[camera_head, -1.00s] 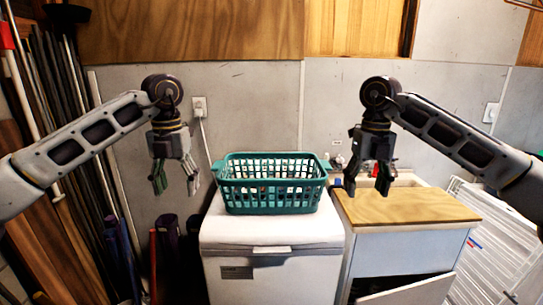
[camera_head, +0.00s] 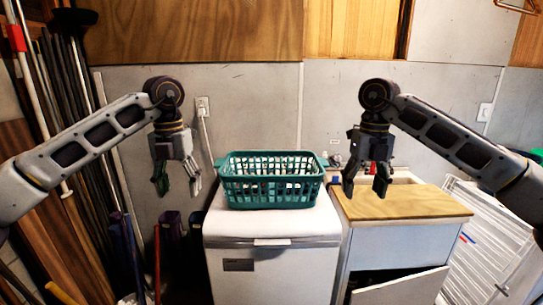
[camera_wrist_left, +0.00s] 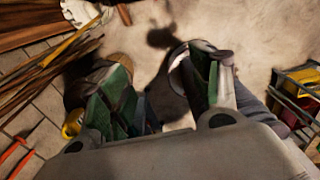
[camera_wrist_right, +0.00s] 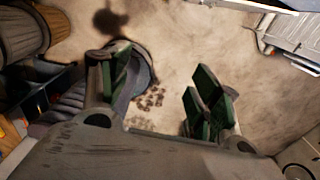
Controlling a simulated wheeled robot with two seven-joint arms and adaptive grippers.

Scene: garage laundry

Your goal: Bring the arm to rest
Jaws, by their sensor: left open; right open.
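My left gripper (camera_head: 176,186) hangs pointing down in the head view, left of the teal basket. Its fingers are apart with nothing between them; the left wrist view shows its green-padded fingers (camera_wrist_left: 165,105) over the floor. My right gripper (camera_head: 366,188) also hangs pointing down, right of the basket and in front of the wooden counter. It is open and empty, and its spread fingers (camera_wrist_right: 160,100) show in the right wrist view above the floor. Neither gripper touches anything that I can see.
A teal laundry basket (camera_head: 270,190) sits on a white appliance (camera_head: 270,228). A wooden counter (camera_head: 415,204) with a sink behind stands to its right. A cabinet door (camera_head: 405,290) hangs open below. Poles and boards (camera_head: 60,110) lean at the left. A white rack (camera_head: 485,245) stands at right.

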